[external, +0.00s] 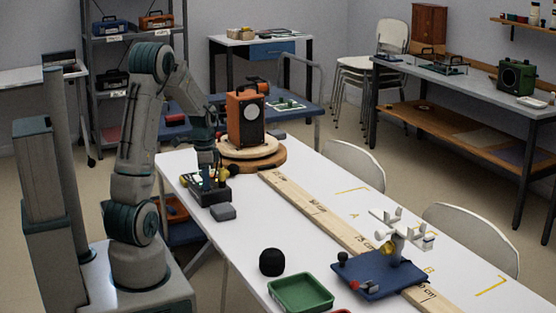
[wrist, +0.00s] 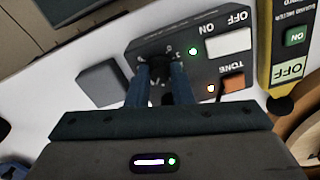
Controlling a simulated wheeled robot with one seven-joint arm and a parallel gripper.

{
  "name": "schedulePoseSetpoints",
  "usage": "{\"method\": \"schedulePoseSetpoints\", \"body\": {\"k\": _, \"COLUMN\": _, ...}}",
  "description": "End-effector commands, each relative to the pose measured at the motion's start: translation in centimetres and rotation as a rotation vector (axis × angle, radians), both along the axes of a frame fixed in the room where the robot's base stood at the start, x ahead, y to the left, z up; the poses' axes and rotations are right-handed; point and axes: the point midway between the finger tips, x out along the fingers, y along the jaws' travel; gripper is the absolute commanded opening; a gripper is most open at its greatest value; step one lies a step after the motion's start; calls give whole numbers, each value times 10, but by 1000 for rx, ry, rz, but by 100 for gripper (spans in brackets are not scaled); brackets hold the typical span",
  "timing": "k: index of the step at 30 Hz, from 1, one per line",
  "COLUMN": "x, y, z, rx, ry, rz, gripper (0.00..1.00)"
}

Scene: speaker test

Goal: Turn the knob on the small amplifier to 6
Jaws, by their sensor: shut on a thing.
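The small amplifier (wrist: 200,72) is a dark box with a white OFF/ON switch (wrist: 228,42), an orange TONE button (wrist: 233,83) and small lights. In the external view the amplifier (external: 213,192) sits on the white table below my gripper (external: 206,176). Its dark round knob (wrist: 160,64) has white marks around it. In the wrist view my gripper (wrist: 160,78) has one finger on each side of the knob and is shut on it. The fingers hide part of the dial, and I cannot read the knob's setting.
A grey block (external: 222,212) lies beside the amplifier. A yellow sound meter (wrist: 288,70) is close on the other side. An orange speaker (external: 246,122) stands on a round wooden turntable (external: 270,160).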

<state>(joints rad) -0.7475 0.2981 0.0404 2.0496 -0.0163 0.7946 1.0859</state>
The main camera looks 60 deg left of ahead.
Motion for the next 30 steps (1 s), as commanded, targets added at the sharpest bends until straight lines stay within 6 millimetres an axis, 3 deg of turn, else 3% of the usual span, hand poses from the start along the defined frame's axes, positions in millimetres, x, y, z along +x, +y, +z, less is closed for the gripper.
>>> {"method": "schedulePoseSetpoints", "body": {"k": 16, "x": 1, "y": 1, "z": 1, "rx": 2, "ry": -3, "rz": -27, "gripper": 0}}
{"method": "schedulePoseSetpoints", "body": {"k": 17, "x": 1, "y": 1, "z": 1, "rx": 2, "ry": -3, "rz": -27, "gripper": 23}}
{"method": "schedulePoseSetpoints", "body": {"k": 19, "x": 1, "y": 1, "z": 1, "rx": 2, "ry": -3, "rz": -27, "gripper": 42}}
{"method": "schedulePoseSetpoints", "body": {"k": 30, "x": 1, "y": 0, "z": 6, "rx": 2, "ry": -3, "rz": -27, "gripper": 42}}
